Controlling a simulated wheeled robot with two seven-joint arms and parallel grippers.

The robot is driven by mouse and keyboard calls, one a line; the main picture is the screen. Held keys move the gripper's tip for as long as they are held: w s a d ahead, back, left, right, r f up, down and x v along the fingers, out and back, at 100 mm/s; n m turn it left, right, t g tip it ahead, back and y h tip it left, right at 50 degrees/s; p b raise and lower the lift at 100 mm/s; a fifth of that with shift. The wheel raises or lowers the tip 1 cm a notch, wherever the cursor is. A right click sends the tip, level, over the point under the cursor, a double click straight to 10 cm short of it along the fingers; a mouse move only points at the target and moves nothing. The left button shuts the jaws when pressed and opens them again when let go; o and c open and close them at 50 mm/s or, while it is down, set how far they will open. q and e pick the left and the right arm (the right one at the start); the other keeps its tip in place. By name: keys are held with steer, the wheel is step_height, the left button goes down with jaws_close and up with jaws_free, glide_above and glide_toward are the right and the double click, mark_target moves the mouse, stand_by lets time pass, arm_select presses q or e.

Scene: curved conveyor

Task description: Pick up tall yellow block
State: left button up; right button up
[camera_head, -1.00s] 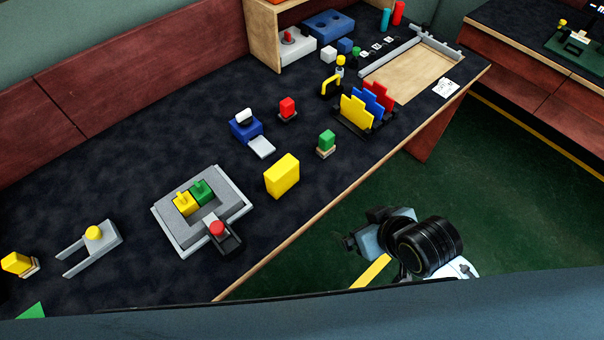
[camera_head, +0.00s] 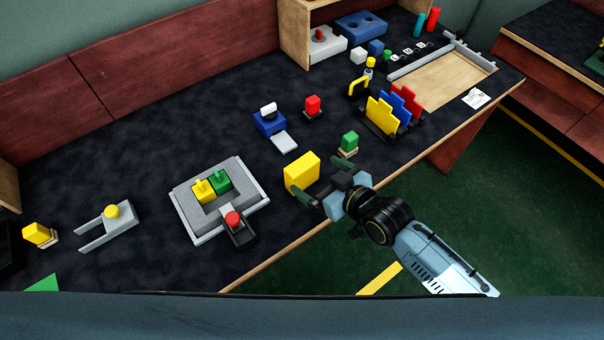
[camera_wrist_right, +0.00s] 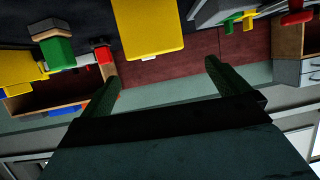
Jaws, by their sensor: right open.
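The tall yellow block (camera_head: 300,172) stands upright on the dark tabletop near its front edge. In the right wrist view the yellow block (camera_wrist_right: 150,27) is at the top middle, ahead of and between the fingers. My right gripper (camera_head: 325,180) is open at the block's right side, with its fingers pointing left toward it. In the right wrist view the open fingers (camera_wrist_right: 160,80) have empty space between them. I cannot tell from the head view whether a finger touches the block. My left gripper is not in view.
A green block (camera_head: 349,141) on a small base stands just behind my right gripper. Yellow, blue and red stepped plates (camera_head: 392,110) stand in a rack to the right. A grey tray (camera_head: 250,205) with yellow and green pieces lies left of the block. The front table edge (camera_head: 275,256) is close.

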mark_target(303, 165)
steer(key=x, duration=0.2)
steer(key=shift+w+a+f, duration=0.2)
steer(key=shift+w, duration=0.1)
steer(key=x, duration=0.2)
steer(key=b+x, duration=0.1)
steer(key=x, duration=0.1)
steer(key=shift+d+f, duration=0.2)
steer(key=shift+d, duration=0.1)
steer(key=shift+w+a+f+b, duration=0.3)
steer(key=shift+w+a, duration=0.1)
steer(key=shift+w, duration=0.1)
steer(key=shift+r, duration=0.1)
steer(key=shift+c, duration=0.3)
steer(key=c, duration=1)
